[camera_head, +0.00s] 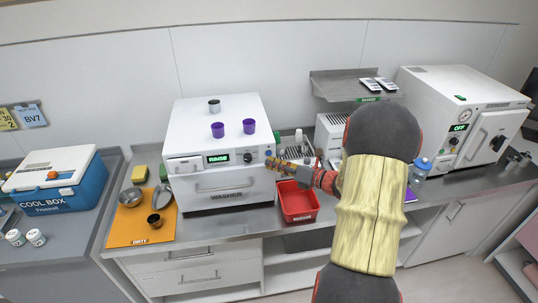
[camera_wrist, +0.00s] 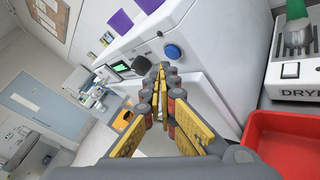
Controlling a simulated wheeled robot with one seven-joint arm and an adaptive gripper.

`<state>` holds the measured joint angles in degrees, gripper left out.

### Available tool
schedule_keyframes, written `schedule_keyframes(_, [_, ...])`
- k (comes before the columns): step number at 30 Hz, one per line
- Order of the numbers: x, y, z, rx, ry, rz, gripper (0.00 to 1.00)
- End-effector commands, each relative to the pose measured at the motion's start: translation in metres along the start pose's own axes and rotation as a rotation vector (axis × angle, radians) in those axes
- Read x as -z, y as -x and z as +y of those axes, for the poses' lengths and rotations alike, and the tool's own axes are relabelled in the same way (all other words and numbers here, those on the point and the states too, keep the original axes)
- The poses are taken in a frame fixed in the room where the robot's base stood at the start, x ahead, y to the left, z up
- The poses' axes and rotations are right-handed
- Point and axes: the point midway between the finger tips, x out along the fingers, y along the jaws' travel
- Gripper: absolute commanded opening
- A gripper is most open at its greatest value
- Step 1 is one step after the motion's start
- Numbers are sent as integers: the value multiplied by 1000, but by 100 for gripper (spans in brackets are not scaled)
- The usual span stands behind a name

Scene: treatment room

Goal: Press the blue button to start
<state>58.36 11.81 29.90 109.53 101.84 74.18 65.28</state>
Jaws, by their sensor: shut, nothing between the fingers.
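The blue button (camera_wrist: 172,51) is a round disc on the white washer's front panel, right of a dark knob (camera_wrist: 142,65) and a lit green display (camera_wrist: 120,67). In the head view the washer (camera_head: 225,185) stands on the counter, its display (camera_head: 216,158) seeming to read RINSE. The button (camera_head: 268,153) shows small at the panel's right end. My gripper (camera_wrist: 160,72) is shut and empty, its yellow fingertips just below the button in the wrist view, seemingly apart from it. In the head view my gripper (camera_head: 271,163) is at the panel's right end.
A red tray (camera_head: 298,216) lies right of the washer, below my gripper. Two purple cups (camera_head: 218,130) and a metal cup (camera_head: 214,106) stand on the washer. An orange mat (camera_head: 130,232) with bowls lies left. A white steriliser (camera_head: 455,85) stands far right.

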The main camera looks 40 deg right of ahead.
Motion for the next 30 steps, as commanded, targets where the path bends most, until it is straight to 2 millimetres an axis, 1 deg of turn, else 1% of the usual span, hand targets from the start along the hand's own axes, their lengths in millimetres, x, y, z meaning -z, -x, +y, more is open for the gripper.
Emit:
schedule_keyframes(16, [0, 0, 0, 0, 0, 0, 0])
schedule_keyframes(30, [-4, -6, -4, 0, 0, 0, 0])
